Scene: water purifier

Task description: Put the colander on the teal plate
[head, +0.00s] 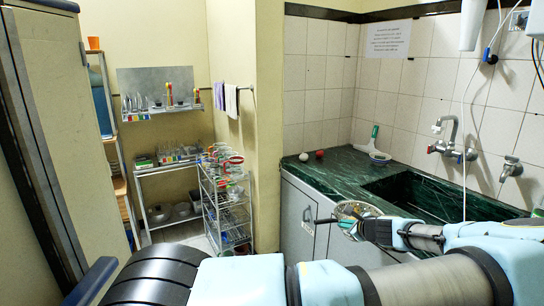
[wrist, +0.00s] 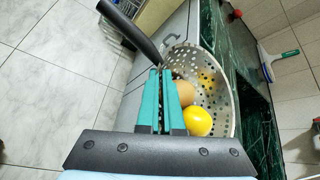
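The colander (head: 357,209) is a perforated metal bowl with a dark handle (wrist: 130,25). In the head view it is held at the front edge of the dark green counter. In the wrist view, the colander (wrist: 213,75) holds a yellow lemon-like item (wrist: 197,121) and a brown egg-like item (wrist: 185,92). My gripper (wrist: 161,72) has its teal fingers close together at the colander's near rim, where the handle joins. The fingers hide part of the rim and the exact grip. I cannot make out a teal plate in either view.
The green marble counter (head: 345,180) has a sink (head: 430,195) at right. A red ball (head: 320,154) and a white ball (head: 303,157) lie at its back left. A green-handled squeegee (head: 374,141) is by the wall. A wire rack (head: 228,205) stands left.

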